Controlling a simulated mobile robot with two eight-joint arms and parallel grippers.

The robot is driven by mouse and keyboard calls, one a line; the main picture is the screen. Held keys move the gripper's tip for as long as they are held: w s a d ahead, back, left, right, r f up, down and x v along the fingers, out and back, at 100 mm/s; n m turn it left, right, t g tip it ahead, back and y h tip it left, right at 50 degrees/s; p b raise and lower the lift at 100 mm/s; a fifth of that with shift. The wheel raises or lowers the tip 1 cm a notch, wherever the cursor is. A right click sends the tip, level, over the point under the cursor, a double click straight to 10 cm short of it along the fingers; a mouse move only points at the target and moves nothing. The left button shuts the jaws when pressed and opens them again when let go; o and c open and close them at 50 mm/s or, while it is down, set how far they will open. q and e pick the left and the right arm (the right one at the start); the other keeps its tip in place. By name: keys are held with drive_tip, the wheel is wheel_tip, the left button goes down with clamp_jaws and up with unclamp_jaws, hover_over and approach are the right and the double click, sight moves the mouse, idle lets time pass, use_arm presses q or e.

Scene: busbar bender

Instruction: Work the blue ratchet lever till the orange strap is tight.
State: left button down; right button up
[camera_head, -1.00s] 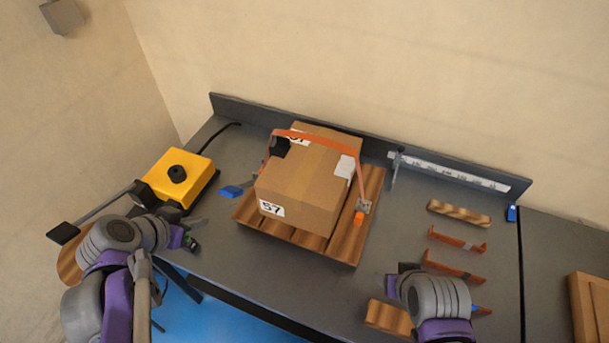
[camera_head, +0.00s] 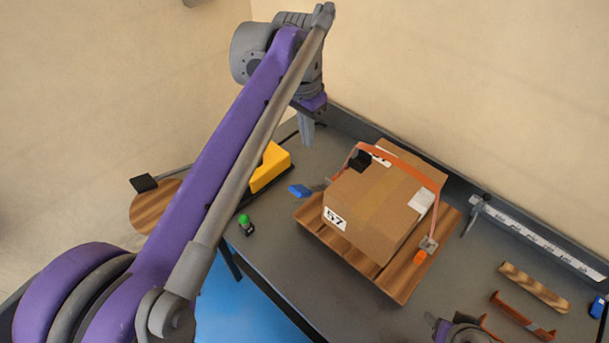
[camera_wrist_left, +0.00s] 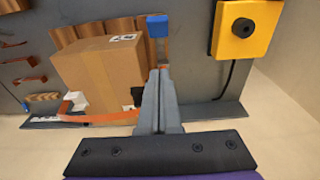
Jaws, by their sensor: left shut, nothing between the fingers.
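The blue ratchet lever's grip (camera_head: 300,191) sticks out at the left side of a wooden pallet. It also shows in the left wrist view (camera_wrist_left: 157,27), just beyond my fingertips. The orange strap (camera_head: 407,169) runs over a cardboard box (camera_head: 378,205) and bows up clear of its top; it also shows in the left wrist view (camera_wrist_left: 110,118). My left gripper (camera_head: 306,139) is shut and empty, pointing down above the bench behind the lever, apart from it as far as I can tell. My right gripper (camera_head: 462,332) is partly cut off at the bottom edge; its fingers are unclear.
The pallet (camera_head: 390,284) lies under the box. A yellow box with a black knob (camera_wrist_left: 243,27) stands left of the lever. A green-topped item (camera_head: 244,222) is near the front edge. A ruled rail (camera_head: 540,238) runs along the back; orange brackets (camera_head: 522,316) lie right.

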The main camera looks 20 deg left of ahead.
use_arm(q)
drive_tip(key=shift+r, duration=0.1)
idle(0.3)
hover_over(303, 188)
drive_tip(key=w, duration=0.2)
drive_tip(key=f, duration=1)
drive_tip(key=shift+w+d+f+b, duration=0.1)
drive_tip(key=shift+d+f+b, duration=0.15)
drive_tip(key=shift+d+b, duration=0.1)
drive_tip(key=shift+s+a+f, duration=0.3)
drive_tip(key=shift+s+f, duration=0.45)
drive_tip(key=shift+f, duration=0.05)
drive_tip(key=shift+s+a+f, duration=0.1)
drive_tip(key=shift+s+f, duration=0.25)
drive_tip(key=shift+f, duration=0.15)
drive_tip(key=shift+s, duration=0.15)
